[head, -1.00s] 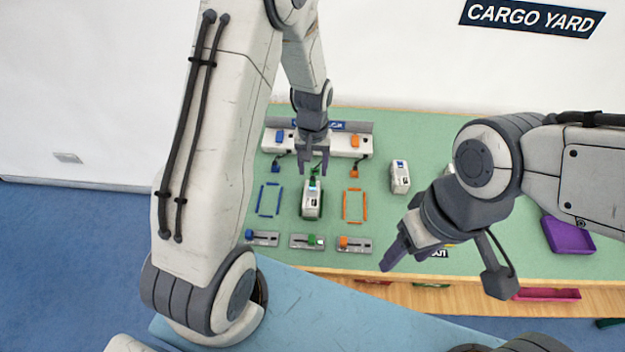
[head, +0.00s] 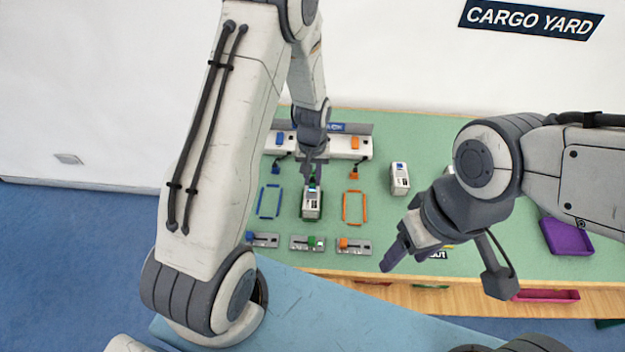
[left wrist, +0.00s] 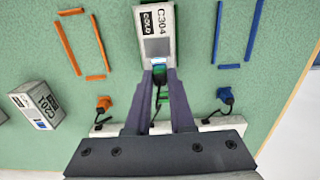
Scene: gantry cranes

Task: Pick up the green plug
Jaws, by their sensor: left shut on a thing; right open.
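My left gripper (head: 313,178) is shut on the green plug (head: 313,188), beside the far end of the grey-white container C304 (head: 311,207). Only a little green shows at the fingertips in the head view. In the left wrist view, the fingers (left wrist: 160,74) flank a dark cable and bits of green (left wrist: 165,97), at the end of container C304 (left wrist: 157,28). The fingers hide much of the plug, and I cannot tell whether it touches the container. My right gripper (head: 394,256) is open and empty over the table's front edge.
A blue plug (head: 276,169) and an orange plug (head: 354,173) hang by cables from the white rail (head: 342,145). Container C201 (head: 400,178) stands to the right. Blue and orange outlines flank C304, and several slider switches (head: 308,243) lie in front. A purple tray (head: 567,237) is far right.

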